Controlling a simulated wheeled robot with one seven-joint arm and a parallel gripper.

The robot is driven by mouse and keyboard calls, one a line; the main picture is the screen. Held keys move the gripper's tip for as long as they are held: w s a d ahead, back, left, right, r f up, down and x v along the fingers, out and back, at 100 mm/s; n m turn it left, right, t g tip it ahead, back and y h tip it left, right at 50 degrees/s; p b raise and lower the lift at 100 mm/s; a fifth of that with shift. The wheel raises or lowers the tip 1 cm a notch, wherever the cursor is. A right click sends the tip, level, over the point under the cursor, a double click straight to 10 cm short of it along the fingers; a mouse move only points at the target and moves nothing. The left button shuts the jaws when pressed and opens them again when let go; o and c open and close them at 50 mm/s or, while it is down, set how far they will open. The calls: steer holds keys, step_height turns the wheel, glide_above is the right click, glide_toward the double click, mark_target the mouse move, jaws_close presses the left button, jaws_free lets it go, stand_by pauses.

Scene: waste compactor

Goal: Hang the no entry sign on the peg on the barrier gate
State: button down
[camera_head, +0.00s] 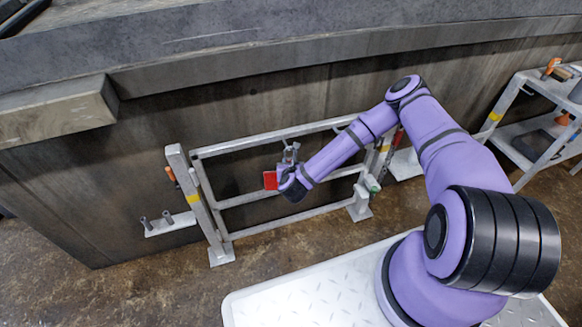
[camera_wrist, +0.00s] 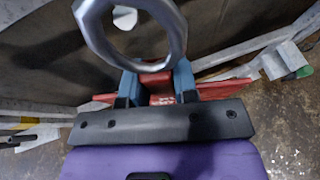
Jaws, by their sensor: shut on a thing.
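The red no entry sign (camera_head: 270,180) is held at the barrier gate (camera_head: 232,146), in front of its rails. My gripper (camera_head: 284,172) is shut on it; in the wrist view my gripper's blue fingers (camera_wrist: 157,84) pinch a red part of the sign, and its red plate (camera_wrist: 228,88) extends to both sides. A large metal ring (camera_wrist: 150,66) stands above the fingers in the wrist view. A grey metal piece (camera_head: 290,152) shows just above my gripper, near the top rail. I cannot tell whether it is the ring or the peg, nor whether the ring is around the peg.
The gate's left post (camera_head: 190,195) carries a small shelf (camera_head: 171,224) with two upright pins. A grey shelf unit (camera_head: 515,130) with tools stands at the right. A dark wall rises close behind the gate. The brown floor at the front left is clear.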

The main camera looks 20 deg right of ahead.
steer(key=shift+w, duration=1.1)
steer(key=shift+w+f, duration=0.6)
steer(key=c, duration=0.8)
jaws_free()
steer(key=v, duration=1.1)
steer(key=shift+f, duration=0.1)
